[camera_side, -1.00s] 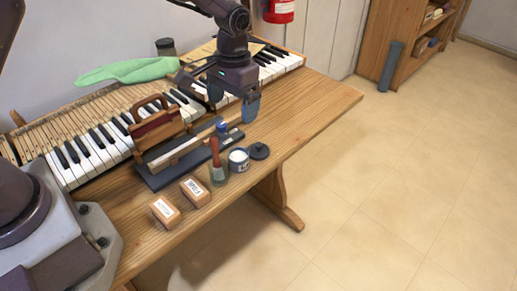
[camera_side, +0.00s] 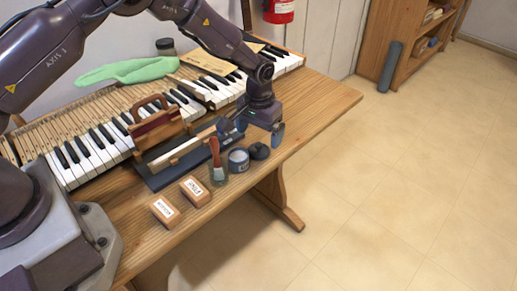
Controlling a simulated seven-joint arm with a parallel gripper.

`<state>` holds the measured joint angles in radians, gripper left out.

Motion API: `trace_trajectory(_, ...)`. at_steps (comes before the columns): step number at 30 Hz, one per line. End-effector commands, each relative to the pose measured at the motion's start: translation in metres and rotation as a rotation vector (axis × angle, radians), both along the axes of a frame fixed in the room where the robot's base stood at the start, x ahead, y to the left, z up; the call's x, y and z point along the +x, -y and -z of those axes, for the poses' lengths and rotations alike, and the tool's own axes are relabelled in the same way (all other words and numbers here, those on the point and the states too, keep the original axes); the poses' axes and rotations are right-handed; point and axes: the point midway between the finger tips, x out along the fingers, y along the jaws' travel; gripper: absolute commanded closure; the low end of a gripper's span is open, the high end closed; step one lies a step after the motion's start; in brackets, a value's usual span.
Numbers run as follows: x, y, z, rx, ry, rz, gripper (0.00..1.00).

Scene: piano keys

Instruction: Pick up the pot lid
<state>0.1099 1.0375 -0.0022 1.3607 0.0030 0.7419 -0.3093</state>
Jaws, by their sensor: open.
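The pot lid (camera_side: 259,151) is a small dark round lid with a knob, lying flat on the wooden bench near its front edge. Just left of it stands a small pot (camera_side: 238,160) with a pale label; the top of the pot looks dark. My gripper (camera_side: 259,131) points down, open and empty, with its blue-tipped fingers spread apart. It is just behind and above the lid in the picture, with one fingertip to the upper right of the lid. I cannot tell its exact height above the lid.
A glass jar with a red-handled brush (camera_side: 215,160) stands left of the pot. Two labelled wooden blocks (camera_side: 196,190) lie further left. A dark tray (camera_side: 165,178) with a wooden tool and the piano keys (camera_side: 92,155) lie behind. The bench is clear to the right.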

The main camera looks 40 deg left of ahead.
Motion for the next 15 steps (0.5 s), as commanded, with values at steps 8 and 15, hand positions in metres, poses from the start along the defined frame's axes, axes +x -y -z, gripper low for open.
trace_trajectory(8, 0.001, -0.001, 0.04, 0.001, -0.002, 0.0, 0.07)
trace_trajectory(15, 0.002, -0.001, 0.045, 0.0, 0.001, 0.0, 0.07)
